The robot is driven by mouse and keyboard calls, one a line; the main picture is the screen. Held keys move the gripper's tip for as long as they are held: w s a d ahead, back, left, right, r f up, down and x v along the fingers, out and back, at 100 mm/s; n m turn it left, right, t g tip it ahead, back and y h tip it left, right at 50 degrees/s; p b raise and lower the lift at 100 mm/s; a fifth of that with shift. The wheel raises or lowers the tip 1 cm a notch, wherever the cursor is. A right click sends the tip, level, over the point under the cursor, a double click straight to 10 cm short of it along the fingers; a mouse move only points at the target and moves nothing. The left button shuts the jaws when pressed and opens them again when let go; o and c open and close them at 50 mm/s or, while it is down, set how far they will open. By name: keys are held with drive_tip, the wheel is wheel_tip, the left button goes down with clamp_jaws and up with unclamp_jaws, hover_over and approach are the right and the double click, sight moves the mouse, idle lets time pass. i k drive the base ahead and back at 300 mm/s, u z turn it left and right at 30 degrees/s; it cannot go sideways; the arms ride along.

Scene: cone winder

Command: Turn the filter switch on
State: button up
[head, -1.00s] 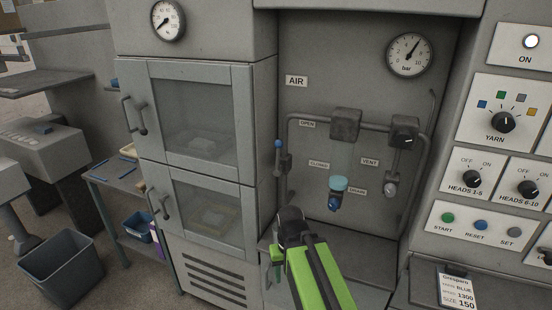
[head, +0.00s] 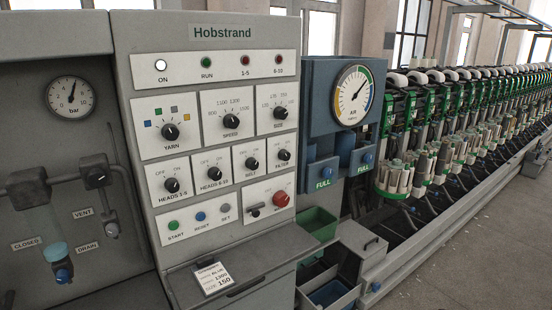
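The filter switch (head: 284,155) is a black rotary knob on a white plate, at the right end of the lower knob row on the grey Hobstrand control panel. Its label reads FILTER below the knob, with small position marks above it. The pointer's exact setting is too small to tell. The belt knob (head: 252,162) is just left of it. My gripper is not in view in the head picture, and nothing covers the filter switch.
A red knob (head: 281,199) sits below the filter switch. A ledge (head: 240,265) with a card (head: 213,278) juts out under the panel. A blue AIR gauge box (head: 335,95) stands to the right, with green and grey bins below. Floor at the far right is clear.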

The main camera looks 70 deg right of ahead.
sight(284, 154)
drive_tip(key=u, duration=0.05)
drive_tip(key=k, duration=0.9)
drive_tip(key=z, duration=3.1)
drive_tip(key=k, duration=1.35)
drive_tip(key=u, duration=0.85)
drive_tip(key=i, duration=1)
drive_tip(key=u, duration=0.1)
